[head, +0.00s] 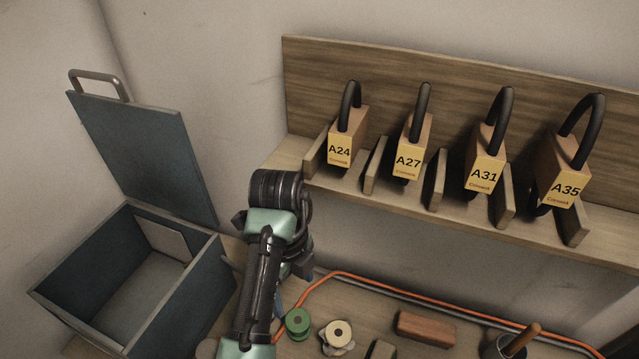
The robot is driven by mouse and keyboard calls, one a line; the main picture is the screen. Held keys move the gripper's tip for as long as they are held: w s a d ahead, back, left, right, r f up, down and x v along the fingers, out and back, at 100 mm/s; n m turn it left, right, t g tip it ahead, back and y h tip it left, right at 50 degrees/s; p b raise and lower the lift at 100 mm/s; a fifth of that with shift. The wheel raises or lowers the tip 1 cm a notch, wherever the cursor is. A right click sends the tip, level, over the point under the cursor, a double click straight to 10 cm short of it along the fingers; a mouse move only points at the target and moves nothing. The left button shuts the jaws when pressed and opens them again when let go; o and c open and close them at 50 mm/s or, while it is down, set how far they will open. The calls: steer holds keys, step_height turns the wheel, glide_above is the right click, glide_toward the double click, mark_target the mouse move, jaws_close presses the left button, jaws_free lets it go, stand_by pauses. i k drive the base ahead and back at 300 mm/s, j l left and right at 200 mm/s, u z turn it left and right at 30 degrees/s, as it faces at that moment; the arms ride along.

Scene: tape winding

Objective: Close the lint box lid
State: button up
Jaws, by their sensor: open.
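The lint box (207,290) is a dark blue-grey open-topped bin at the left in the head view. Its lid (142,150) stands up at the back, tilted open, with a metal loop handle (98,82) on its top edge. The inside shows a light floor and a pale panel on the back wall. My green and black arm rises from the bottom edge, just right of the box and apart from the lid. My gripper's fingers cannot be made out; the arm hides what is behind it.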

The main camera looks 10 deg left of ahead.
mark_target(148, 150)
steer(key=k, duration=1)
